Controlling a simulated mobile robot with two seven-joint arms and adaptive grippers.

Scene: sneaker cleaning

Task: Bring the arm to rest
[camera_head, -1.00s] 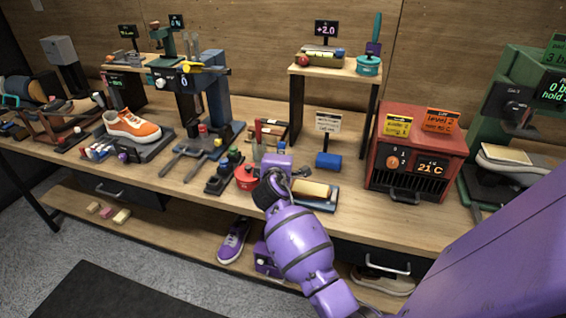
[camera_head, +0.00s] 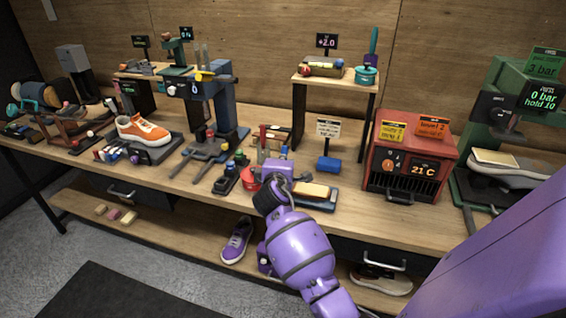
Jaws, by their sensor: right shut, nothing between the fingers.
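My right arm comes up from the lower right into the middle of the view. Its purple wrist is above the front part of the workbench (camera_head: 235,207). My right gripper (camera_head: 299,179) is shut and empty, small and partly hidden by the wrist. It is close to a tan-topped brush or pad on a dark tray (camera_head: 322,203) and a red pot (camera_head: 250,180); I cannot tell whether it touches them. My left gripper is not in view.
An orange sneaker (camera_head: 142,130) sits on a stand at the left. A red oven-like box (camera_head: 415,158) reads 21 C. A green press (camera_head: 515,105) stands at the right. A purple sneaker (camera_head: 237,240) is on the lower shelf. A blue block (camera_head: 328,164) lies behind the gripper.

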